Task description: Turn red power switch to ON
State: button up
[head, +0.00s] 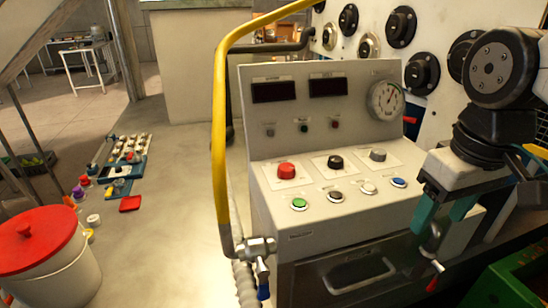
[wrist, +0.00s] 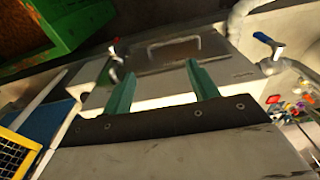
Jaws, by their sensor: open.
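A red knob (head: 286,170) sits at the left of the upper row on the sloped top of the grey control console (head: 340,215). A black knob (head: 335,161) and a grey knob (head: 377,155) stand to its right. Any label by the red knob is too small to read, so I cannot tell its setting. My gripper (head: 437,240) is open and empty, its teal fingers pointing down beside the console's right front, well right of and lower than the red knob. The fingers also show in the wrist view (wrist: 160,70), where I cannot make out the red knob.
Green, black, white and blue buttons line the console's front; a gauge (head: 387,100) stands behind. A yellow pipe (head: 220,130) rises at its left. A red-handled valve (head: 436,275) is close to my fingers. A green crate (head: 525,275) is at lower right.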

jog(key=w+a+r+n, duration=0.4)
jog(key=w+a+n, duration=0.35)
jog(key=w, duration=0.55)
jog(key=n+g, duration=0.1)
jog(key=n, duration=0.5)
send_over(287, 167)
jog(key=shift+d+f, duration=0.25)
jog(key=shift+f, duration=0.55)
jog(key=shift+w+a+f+n, duration=0.1)
jog(key=shift+a+f+n, duration=0.1)
jog(key=shift+a+n, duration=0.1)
notch_tip(287, 167, down, 8)
jog(key=shift+r, duration=0.25)
jog(key=c, duration=1)
